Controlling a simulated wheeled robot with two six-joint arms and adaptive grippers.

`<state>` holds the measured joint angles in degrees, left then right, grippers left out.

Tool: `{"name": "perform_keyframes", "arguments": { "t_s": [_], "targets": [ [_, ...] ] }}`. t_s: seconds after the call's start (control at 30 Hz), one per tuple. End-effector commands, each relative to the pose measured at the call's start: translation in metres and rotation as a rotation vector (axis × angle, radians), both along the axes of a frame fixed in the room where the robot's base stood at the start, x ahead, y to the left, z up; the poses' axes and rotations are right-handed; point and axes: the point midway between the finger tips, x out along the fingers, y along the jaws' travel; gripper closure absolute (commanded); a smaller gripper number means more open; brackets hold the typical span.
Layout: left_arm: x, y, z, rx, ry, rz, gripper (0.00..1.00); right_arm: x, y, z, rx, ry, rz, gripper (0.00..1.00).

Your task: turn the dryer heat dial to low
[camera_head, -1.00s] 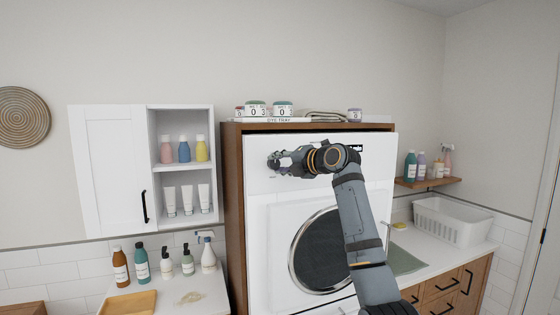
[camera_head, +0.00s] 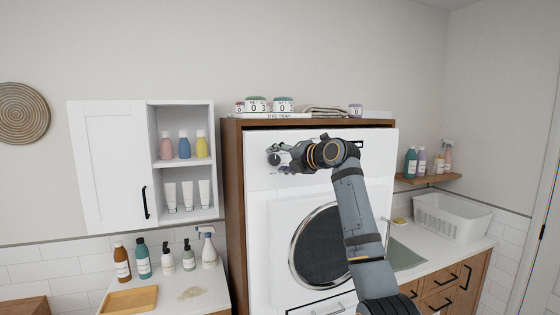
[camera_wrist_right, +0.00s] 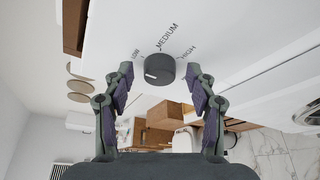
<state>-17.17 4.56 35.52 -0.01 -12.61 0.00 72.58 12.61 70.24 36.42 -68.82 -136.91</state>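The white dryer (camera_head: 262,215) stands in a wooden surround. Its round dark grey heat dial (camera_wrist_right: 159,69) shows in the right wrist view, below the printed words LOW, MEDIUM and HIGH. The dial's white mark is on its left side, pointing left, nearest the LOW end. My right gripper (camera_wrist_right: 160,76) is open, one finger to each side of the dial, with visible gaps between the fingers and the dial. In the head view my right gripper (camera_head: 275,155) is at the dryer's upper left panel, partly covering it. My left gripper is not in view.
A white wall cabinet (camera_head: 106,165) with shelves of bottles and tubes is left of the dryer. A counter with a white basket (camera_head: 450,220) is at right.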

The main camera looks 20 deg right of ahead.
Motion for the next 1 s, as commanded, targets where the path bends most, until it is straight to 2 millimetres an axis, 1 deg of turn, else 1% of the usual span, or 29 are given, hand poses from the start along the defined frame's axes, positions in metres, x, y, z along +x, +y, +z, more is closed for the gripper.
{"name": "perform_keyframes", "arguments": {
  "t_s": [0.17, 0.27, 0.6, 0.7, 0.83, 1.0],
  "targets": [
    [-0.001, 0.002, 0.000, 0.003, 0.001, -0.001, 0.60, -0.001, -0.001, 0.000, 0.001, 0.000, 0.000, 0.43],
    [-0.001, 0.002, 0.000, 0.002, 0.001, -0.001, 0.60, -0.011, -0.005, 0.003, 0.000, -0.002, -0.001, 0.43],
    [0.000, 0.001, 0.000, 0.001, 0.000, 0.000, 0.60, -0.083, -0.034, 0.017, -0.004, -0.002, -0.002, 0.43],
    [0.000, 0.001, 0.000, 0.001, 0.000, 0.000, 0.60, -0.097, -0.040, 0.021, -0.003, -0.001, -0.003, 0.43],
    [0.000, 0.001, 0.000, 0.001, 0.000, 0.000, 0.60, -0.107, -0.043, 0.023, -0.001, 0.000, -0.001, 0.43],
    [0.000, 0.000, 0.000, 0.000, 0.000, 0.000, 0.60, -0.109, -0.043, 0.023, 0.000, 0.001, 0.000, 0.43]
  ]
}}
